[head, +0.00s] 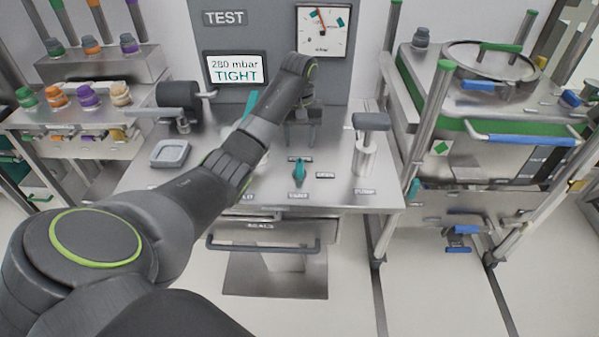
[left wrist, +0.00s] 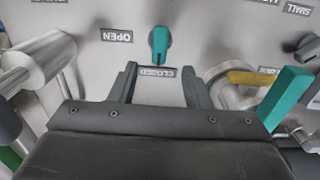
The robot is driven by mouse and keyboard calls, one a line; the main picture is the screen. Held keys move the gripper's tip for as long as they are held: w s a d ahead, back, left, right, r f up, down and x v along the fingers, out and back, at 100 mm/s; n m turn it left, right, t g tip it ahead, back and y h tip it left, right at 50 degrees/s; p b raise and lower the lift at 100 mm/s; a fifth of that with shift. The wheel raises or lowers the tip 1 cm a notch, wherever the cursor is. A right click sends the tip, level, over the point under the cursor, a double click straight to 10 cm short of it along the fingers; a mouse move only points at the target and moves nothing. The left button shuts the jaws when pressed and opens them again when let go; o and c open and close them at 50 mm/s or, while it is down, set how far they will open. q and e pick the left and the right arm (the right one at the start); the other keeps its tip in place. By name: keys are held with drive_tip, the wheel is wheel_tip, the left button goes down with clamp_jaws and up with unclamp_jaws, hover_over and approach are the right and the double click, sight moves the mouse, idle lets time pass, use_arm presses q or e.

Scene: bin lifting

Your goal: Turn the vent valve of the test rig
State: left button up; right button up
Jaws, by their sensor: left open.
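The vent valve (head: 298,170) is a small teal knob on the steel top of the test rig (head: 345,195). It also shows in the left wrist view (left wrist: 159,43), with its teal handle pointing to a label that reads CLOSED upside down. An OPEN label (left wrist: 117,37) lies beside it. My left gripper (head: 302,141) is just behind the knob in the head view. In the left wrist view the gripper (left wrist: 161,75) is open and empty, its fingers either side of the CLOSED label, the knob just beyond the tips. My right gripper is not in view.
A larger teal lever (left wrist: 288,98) stands close to my left gripper. A steel post with a grey handle (head: 371,121) is to the right of the knob. A grey square tray (head: 170,153) lies left.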

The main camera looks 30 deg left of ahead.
sight(299, 166)
use_arm(q)
wheel_tip(299, 166, down, 10)
drive_tip(key=shift+p, duration=0.4)
clamp_jaws()
